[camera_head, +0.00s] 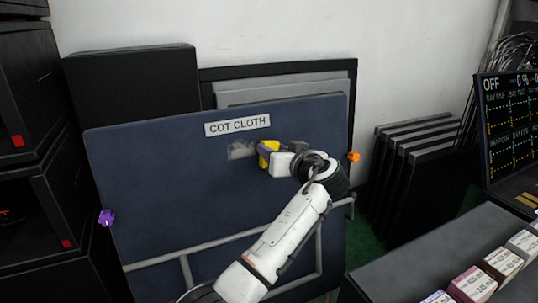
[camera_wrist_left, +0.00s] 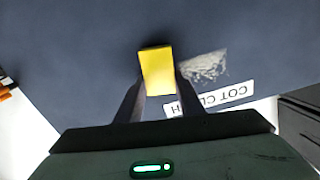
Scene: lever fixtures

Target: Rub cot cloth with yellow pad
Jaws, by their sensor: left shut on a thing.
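The cot cloth (camera_head: 180,190) is a dark blue upright panel with a white "COT CLOTH" label (camera_head: 237,125) near its top. A pale grey smudge (camera_head: 241,150) lies on it below the label. My left gripper (camera_head: 268,152) is shut on the yellow pad (camera_head: 264,158), at the cloth just right of the smudge. In the left wrist view the pad (camera_wrist_left: 157,71) sits between the two fingers, with the smudge (camera_wrist_left: 204,66) beside it on the right. Whether the pad touches the cloth is hard to tell. My right gripper is not in view.
A purple knob (camera_head: 106,217) and an orange knob (camera_head: 354,157) sit at the panel's side edges. A grey rail (camera_head: 185,270) crosses its lower part. Dark slabs (camera_head: 415,150) lean at right, near a counter with small boxes (camera_head: 472,284) and a display (camera_head: 510,120).

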